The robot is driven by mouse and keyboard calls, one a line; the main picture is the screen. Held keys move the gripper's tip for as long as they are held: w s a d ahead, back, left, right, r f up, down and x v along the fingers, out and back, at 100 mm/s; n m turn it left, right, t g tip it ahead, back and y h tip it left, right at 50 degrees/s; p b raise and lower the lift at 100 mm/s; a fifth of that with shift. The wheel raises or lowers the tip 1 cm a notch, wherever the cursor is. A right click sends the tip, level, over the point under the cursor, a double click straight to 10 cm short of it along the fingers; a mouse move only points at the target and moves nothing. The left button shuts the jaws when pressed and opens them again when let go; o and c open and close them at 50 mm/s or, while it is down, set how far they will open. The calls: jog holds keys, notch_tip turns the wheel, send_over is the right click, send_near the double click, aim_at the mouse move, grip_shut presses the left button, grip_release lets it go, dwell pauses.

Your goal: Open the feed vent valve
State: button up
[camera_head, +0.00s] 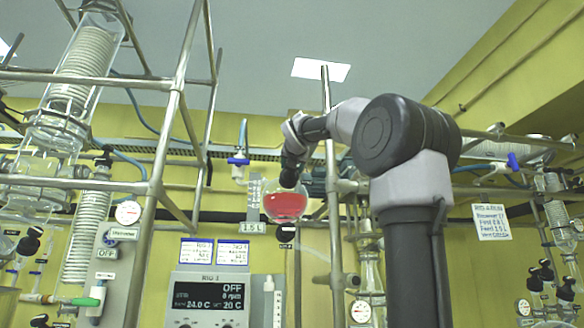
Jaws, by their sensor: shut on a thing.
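My gripper (291,174) is the small dark end of my arm, pointing down just above a round glass flask (285,206) with red liquid. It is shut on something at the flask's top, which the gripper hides. I cannot tell whether this is the feed vent valve. A valve with a blue handle (238,162) sits to the left of my gripper, apart from it, with a tube above it and the handle lying crosswise. Another blue handle (513,160) shows at the far right.
A metal frame with glass coils (85,50) fills the left. A control box (208,298) reading OFF stands below. An upright metal pole (331,180) stands close to the right of the flask. A white sign (492,222) hangs at right.

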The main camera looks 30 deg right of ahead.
jog(key=shift+f, duration=0.15)
jog(key=o, duration=1.4)
jog(key=shift+s, duration=0.1)
jog(key=shift+s+a, duration=0.15)
jog(key=shift+s, duration=0.2)
jog(key=v, duration=0.9)
jog(key=shift+s+a, duration=0.15)
jog(key=shift+s, duration=0.25)
